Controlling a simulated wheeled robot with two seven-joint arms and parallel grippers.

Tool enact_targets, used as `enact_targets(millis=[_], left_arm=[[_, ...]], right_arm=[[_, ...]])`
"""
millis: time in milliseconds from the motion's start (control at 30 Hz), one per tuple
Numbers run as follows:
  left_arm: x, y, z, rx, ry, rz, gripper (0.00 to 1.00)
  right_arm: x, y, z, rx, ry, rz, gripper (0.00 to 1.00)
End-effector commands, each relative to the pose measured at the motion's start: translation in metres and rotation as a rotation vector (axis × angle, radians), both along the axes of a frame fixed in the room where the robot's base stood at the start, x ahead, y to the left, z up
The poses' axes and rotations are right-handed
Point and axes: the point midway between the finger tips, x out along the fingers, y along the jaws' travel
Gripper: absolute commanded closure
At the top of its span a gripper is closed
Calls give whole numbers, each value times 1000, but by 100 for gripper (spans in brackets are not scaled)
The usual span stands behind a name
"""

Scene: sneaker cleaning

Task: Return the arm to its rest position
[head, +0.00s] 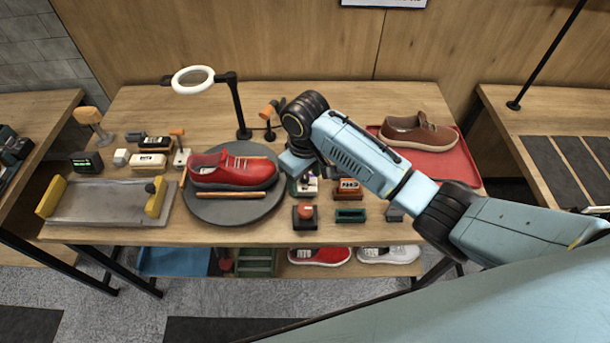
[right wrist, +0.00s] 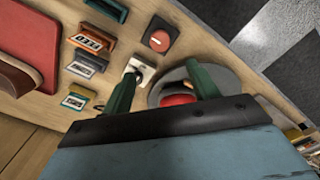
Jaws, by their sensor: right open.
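My right arm reaches in from the right in the head view, over the middle of the workbench (head: 270,232). My right gripper (head: 293,165) hangs above the bench at the right edge of the round grey turntable (head: 235,210); its fingertips are hard to make out there. In the right wrist view, its two green fingers (right wrist: 162,88) are apart, with nothing held between them. A red sneaker (head: 230,170) rests on the turntable, with a wooden-handled tool (head: 232,195) in front of it. My left gripper is not in view.
A brown shoe (head: 418,130) sits on a red tray (head: 455,158) at the bench's right. Small blocks and a red-button device (head: 305,212) lie near the gripper. A ring lamp (head: 193,79) stands behind the turntable. More shoes (head: 320,256) lie on the lower shelf.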

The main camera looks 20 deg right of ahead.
Motion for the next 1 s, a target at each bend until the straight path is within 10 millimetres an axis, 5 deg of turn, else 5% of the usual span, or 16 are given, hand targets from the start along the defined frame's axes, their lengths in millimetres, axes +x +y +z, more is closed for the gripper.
enact_targets(millis=[300, 433, 667, 1000], left_arm=[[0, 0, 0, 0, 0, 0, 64], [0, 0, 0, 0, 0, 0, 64], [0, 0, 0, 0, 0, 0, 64], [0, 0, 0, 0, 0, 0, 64]], right_arm=[[-1, 1, -1, 3, -1, 1, 41], [-18, 7, -10, 33, -9, 6, 41], [-87, 16, -29, 143, -76, -33, 41], [-180, -27, -17, 172, -208, -198, 41]])
